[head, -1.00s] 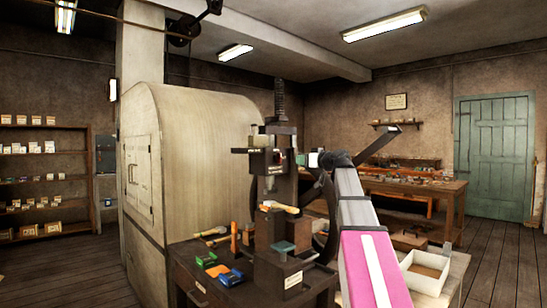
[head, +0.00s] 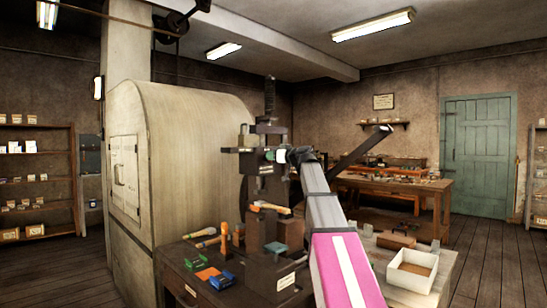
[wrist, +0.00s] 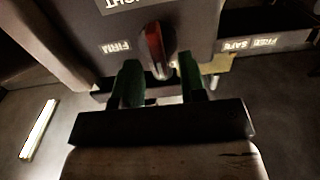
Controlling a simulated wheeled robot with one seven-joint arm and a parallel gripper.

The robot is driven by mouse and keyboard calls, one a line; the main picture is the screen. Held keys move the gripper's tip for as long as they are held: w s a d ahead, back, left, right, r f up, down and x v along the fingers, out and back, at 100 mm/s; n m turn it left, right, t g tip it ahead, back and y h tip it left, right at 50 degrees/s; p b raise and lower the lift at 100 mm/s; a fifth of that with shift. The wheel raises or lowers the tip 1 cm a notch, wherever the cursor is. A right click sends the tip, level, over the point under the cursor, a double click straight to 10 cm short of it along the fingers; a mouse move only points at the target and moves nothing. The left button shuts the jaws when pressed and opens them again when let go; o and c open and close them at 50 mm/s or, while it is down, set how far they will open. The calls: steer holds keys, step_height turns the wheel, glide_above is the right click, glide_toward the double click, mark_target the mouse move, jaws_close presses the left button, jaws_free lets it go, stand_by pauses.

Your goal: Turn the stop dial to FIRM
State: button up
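The stop dial (wrist: 153,48) has a red pointer bar and sits on the dark face of the press (head: 266,185). In the wrist view the bar stands nearly upright, slightly tilted. A FIRM label (wrist: 115,47) is left of the dial and a LIGHT label (wrist: 125,4) is above it; both read upside down. My gripper (wrist: 159,62) is open, with one green finger on each side of the dial's lower end and a gap visible on both sides. In the head view my gripper (head: 275,155) is at the press head; the dial cannot be made out there.
Another label plate (wrist: 250,44) is to the right in the wrist view. A large pale cabinet (head: 190,160) stands close on the left.

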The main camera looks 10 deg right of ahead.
steer(key=shift+w+a, duration=0.15)
steer(key=shift+w, duration=0.05)
jaws_close()
steer(key=shift+m, duration=0.3)
steer(key=shift+w+d+f+m, duration=0.1)
steer(key=shift+d+f+m, duration=0.1)
steer(key=shift+m, duration=2.65)
steer(key=shift+w+d+f+m, duration=0.15)
steer(key=shift+f+m, duration=0.05)
steer(key=shift+m, duration=2.7)
steer(key=shift+w+d+f+m, duration=0.1)
steer(key=shift+d+f+m, duration=0.1)
steer(key=shift+m, duration=2.65)
